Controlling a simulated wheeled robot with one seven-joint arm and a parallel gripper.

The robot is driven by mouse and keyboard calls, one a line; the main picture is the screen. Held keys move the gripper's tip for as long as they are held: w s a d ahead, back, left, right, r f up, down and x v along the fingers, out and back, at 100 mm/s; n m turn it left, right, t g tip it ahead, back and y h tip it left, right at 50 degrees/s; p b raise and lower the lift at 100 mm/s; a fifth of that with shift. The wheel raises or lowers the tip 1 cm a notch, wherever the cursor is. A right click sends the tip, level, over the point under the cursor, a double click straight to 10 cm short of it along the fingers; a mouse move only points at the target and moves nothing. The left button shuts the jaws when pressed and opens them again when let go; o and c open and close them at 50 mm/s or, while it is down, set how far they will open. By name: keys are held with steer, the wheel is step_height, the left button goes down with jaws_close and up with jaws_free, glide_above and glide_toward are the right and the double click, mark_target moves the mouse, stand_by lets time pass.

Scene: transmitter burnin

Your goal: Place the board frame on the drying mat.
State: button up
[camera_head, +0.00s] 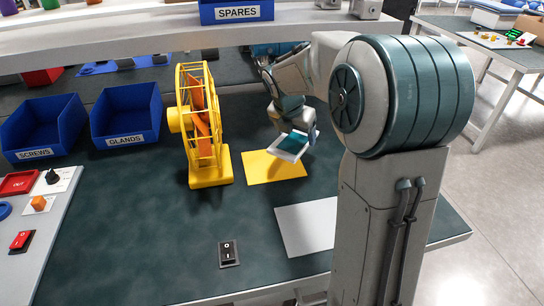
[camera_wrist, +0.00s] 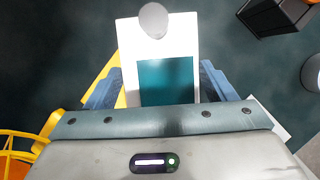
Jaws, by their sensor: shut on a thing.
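The board frame (camera_head: 291,146) is a white plate with a teal panel, held tilted above the yellow mat in the head view. In the wrist view the board frame (camera_wrist: 130,50) shows its white end with a round grey knob. My gripper (camera_head: 296,132) is shut on it, with blue fingers at both sides of the plate in the wrist view (camera_wrist: 160,88). A yellow mat (camera_head: 262,171) lies flat beneath, and a pale grey-white mat (camera_head: 300,228) lies nearer the front, partly behind my arm. Neither is labelled, so I cannot tell which is the drying mat.
A yellow caged fan (camera_head: 210,165) stands just left of the yellow mat. Blue bins marked SCREWS (camera_head: 42,126) and GLANDS (camera_head: 126,115) stand at left. A rocker switch (camera_head: 229,253) sits at the front. A shelf (camera_head: 130,33) spans the back.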

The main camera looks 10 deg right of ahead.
steer(key=b, duration=0.1)
glide_above(276, 160)
steer(key=f, duration=0.2)
steer(key=a+f, duration=0.1)
steer(key=shift+s+f, duration=0.4)
steer(key=shift+f+b, duration=0.7)
steer(key=shift+f, duration=1.2)
steer(key=shift+f, duration=0.15)
steer(key=o, duration=1.2)
